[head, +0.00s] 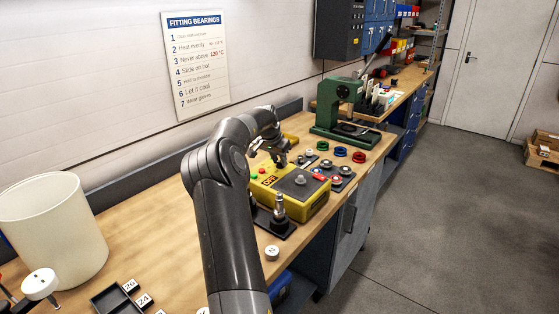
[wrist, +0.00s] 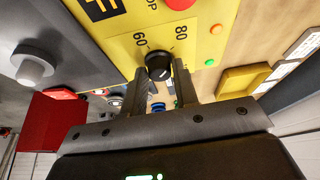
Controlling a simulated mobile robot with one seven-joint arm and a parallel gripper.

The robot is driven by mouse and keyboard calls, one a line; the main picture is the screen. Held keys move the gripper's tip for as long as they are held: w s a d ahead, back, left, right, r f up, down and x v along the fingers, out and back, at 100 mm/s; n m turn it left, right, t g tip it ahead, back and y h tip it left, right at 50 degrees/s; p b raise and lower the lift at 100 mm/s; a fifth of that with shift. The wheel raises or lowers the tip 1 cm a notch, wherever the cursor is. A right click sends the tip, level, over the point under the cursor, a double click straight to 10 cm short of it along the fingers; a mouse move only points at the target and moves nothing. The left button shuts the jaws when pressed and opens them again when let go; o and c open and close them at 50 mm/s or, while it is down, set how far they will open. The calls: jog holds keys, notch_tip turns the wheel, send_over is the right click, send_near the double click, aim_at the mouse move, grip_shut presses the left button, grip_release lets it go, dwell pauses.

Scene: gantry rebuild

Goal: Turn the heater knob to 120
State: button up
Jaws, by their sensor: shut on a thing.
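The heater (head: 315,207) is a yellow box with a grey top plate on the workbench. Its knob (wrist: 158,62) is round and black with a white mark, and shows in the wrist view on the yellow panel. The printed numbers 60 and 80 show beside it; 120 is not visible. My gripper (wrist: 159,75) has one finger on each side of the knob and is shut on it. In the head view my gripper (head: 281,162) is over the heater's far left part, and my wrist hides the knob. Where the mark points is hard to tell.
A red button (wrist: 180,3), orange lamp (wrist: 216,29) and green lamp (wrist: 209,62) sit near the knob. A dark stand with a metal post (head: 279,207) is before the heater. A green press (head: 340,108) stands behind. A wall sign (head: 196,65) reads never above 120 °C.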

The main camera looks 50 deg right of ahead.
jog(key=m+g, duration=0.1)
jog(key=m, duration=0.2)
jog(key=m+g, duration=0.1)
jog(key=m, duration=0.1)
jog(key=shift+w+m, duration=0.2)
jog(key=shift+m, duration=0.2)
jog(key=m+g+y, duration=0.1)
jog(key=m, duration=0.2)
jog(key=m+y, duration=0.1)
jog(key=m, duration=0.1)
jog(key=shift+d+f+m+g, duration=0.1)
jog(key=shift+m+g, duration=0.3)
jog(key=shift+w, duration=0.1)
jog(key=o, duration=1)
